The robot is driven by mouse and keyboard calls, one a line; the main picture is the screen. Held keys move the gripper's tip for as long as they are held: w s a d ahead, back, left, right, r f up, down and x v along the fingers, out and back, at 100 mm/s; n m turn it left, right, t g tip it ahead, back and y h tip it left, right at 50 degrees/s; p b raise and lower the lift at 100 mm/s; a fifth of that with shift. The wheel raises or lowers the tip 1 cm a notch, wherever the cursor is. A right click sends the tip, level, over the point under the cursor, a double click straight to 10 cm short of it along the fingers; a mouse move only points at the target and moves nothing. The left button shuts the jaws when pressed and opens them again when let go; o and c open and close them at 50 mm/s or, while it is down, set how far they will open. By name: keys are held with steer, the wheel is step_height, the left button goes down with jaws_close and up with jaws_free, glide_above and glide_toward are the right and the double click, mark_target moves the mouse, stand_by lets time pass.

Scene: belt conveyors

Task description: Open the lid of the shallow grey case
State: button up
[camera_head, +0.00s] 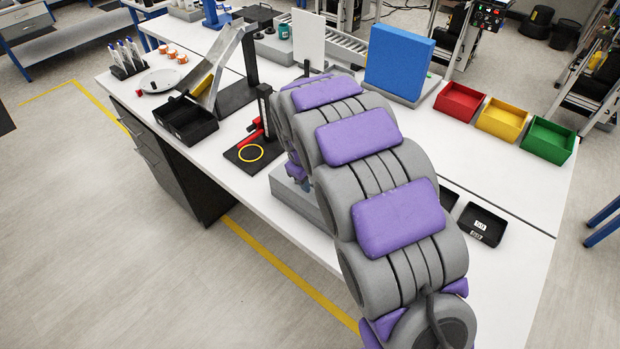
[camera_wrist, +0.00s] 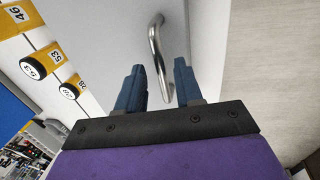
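A low grey box (camera_head: 295,200), which looks like the shallow grey case, sits at the front edge of the white table. My arm hides most of it in the head view. In the wrist view a light grey surface (camera_wrist: 110,35) carries a bent metal handle (camera_wrist: 155,45). My gripper (camera_wrist: 158,75) is open, its two blue-grey fingers apart. The handle's lower end shows in the gap between them, nearer the right finger. I cannot tell whether either finger touches it.
A black stand with a red clamp and yellow ring (camera_head: 250,153) is left of the grey box. Small black trays (camera_head: 482,224) lie to the right. A blue panel (camera_head: 398,62) stands behind.

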steer(key=shift+a, duration=0.3)
steer(key=shift+c, duration=1.4)
steer(key=shift+d, duration=0.1)
steer(key=c, duration=0.3)
steer(key=shift+d, duration=0.1)
jaws_close()
steer(key=shift+f, duration=0.1)
